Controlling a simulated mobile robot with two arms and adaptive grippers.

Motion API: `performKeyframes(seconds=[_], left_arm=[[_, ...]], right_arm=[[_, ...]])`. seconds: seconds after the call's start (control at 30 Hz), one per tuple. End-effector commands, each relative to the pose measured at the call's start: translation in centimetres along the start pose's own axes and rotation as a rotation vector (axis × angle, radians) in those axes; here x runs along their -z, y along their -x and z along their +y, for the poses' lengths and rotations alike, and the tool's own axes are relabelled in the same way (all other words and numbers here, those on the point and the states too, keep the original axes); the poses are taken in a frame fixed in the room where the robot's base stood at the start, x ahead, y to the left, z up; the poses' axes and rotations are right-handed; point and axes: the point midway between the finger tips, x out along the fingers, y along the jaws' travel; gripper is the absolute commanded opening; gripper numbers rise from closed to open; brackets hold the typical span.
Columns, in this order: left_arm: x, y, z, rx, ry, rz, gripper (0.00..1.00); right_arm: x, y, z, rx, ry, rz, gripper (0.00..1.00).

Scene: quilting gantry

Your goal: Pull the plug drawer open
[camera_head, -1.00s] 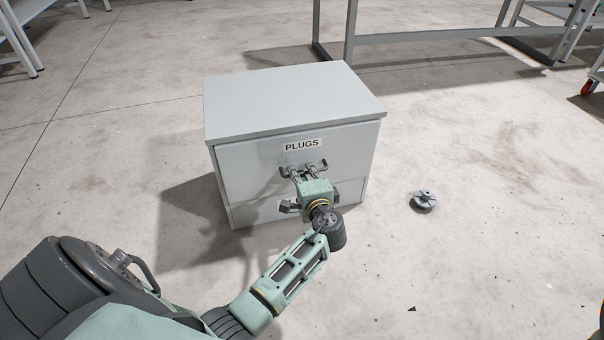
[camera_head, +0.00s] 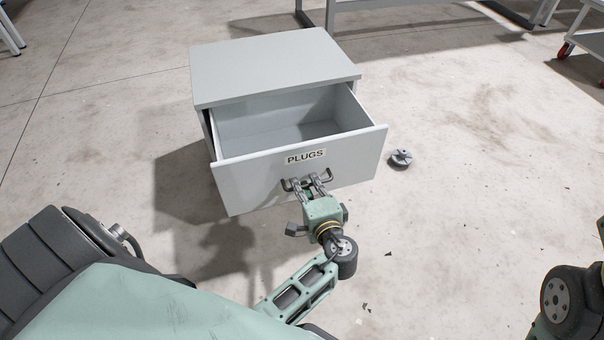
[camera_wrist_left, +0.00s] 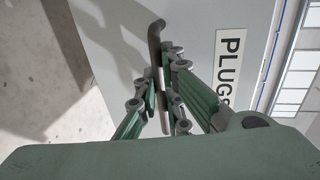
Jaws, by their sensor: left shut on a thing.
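The plug drawer (camera_head: 250,179) is pulled out of the grey cabinet (camera_head: 270,65), and its inside looks empty in the part I see. Its front carries a PLUGS label (camera_head: 305,156), which also shows in the left wrist view (camera_wrist_left: 231,66). Below the label is a dark bar handle (camera_head: 327,177). My left gripper (camera_head: 308,183) is shut on the handle, with its fingers around the bar. In the left wrist view the handle (camera_wrist_left: 156,38) runs between the fingers (camera_wrist_left: 164,88). My right gripper is not in view.
A small grey round part (camera_head: 401,158) lies on the floor right of the drawer. A bench frame (camera_head: 400,5) stands behind, and a cart (camera_head: 588,50) with red wheels is at the far right. The floor around the cabinet is mostly clear.

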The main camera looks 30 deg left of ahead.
Motion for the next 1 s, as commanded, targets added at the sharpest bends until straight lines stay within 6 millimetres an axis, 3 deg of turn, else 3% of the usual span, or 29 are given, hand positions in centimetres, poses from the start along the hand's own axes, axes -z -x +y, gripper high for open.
performKeyframes(seconds=[0.37, 0.4, 0.6, 1.0], left_arm=[[0.01, 0.26, 0.14, -0.002, 0.0, 0.0, 0.0], [0.01, 0.25, 0.14, -0.002, 0.0, 0.0, 0.1], [0.01, 0.23, 0.11, -0.001, 0.0, 0.0, 0.27], [0.05, 1.07, 0.14, -0.002, 0.0, 0.001, 0.27]], right_arm=[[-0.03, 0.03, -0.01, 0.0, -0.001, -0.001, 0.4], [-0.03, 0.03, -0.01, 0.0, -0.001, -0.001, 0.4], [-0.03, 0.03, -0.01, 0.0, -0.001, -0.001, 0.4], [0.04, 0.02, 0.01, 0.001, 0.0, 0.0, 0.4]])
